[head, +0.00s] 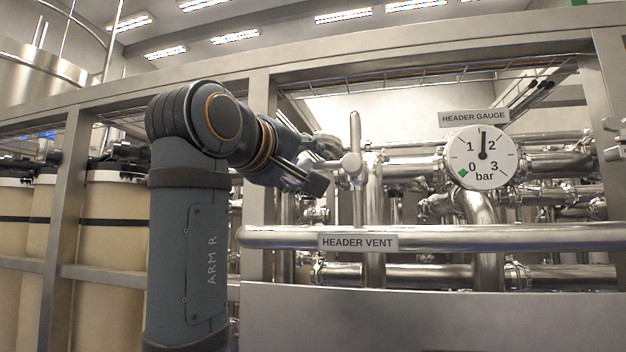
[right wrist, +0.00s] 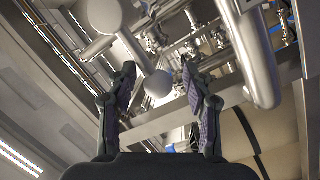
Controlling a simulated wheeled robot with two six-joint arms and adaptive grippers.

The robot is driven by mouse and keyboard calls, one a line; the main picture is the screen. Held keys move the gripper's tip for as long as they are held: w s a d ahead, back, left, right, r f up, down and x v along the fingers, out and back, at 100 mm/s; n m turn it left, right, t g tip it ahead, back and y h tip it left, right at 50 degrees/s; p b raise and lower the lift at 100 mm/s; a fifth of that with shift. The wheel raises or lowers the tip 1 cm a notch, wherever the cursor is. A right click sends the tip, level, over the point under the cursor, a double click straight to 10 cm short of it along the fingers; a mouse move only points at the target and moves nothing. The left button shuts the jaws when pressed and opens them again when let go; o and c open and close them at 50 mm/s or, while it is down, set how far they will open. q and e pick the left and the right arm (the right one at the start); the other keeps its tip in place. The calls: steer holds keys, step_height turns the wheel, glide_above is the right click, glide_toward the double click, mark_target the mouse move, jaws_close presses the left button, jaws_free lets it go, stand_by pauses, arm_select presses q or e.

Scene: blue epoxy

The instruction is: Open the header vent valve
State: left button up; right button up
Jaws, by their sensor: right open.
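The header vent valve handle (head: 354,135) is a pale metal bar standing upright, with a rounded knob at its middle, above the HEADER VENT label (head: 358,242). My right gripper (head: 330,166) is just left of the handle in the head view. In the right wrist view, my right gripper (right wrist: 158,68) has its two dark fingers spread apart. A ball-ended pale rod (right wrist: 135,55) of the handle shows between them, its ball near the fingertips. I see no grip on it, and contact cannot be told. My left gripper is not in view.
The header gauge (head: 482,157) right of the handle has its needle pointing nearly straight up, between 1 and 2 bar. A horizontal pipe (head: 450,237) runs in front, below the handle. Steel frame posts (head: 262,150) and dense pipework surround the valve. Cream tanks (head: 110,240) stand at left.

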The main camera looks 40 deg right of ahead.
steer(key=shift+w+d, duration=0.1)
steer(key=shift+d, duration=0.15)
steer(key=shift+s+a+r, duration=0.1)
steer(key=shift+s+a, duration=0.1)
steer(key=shift+c, duration=0.6)
jaws_close()
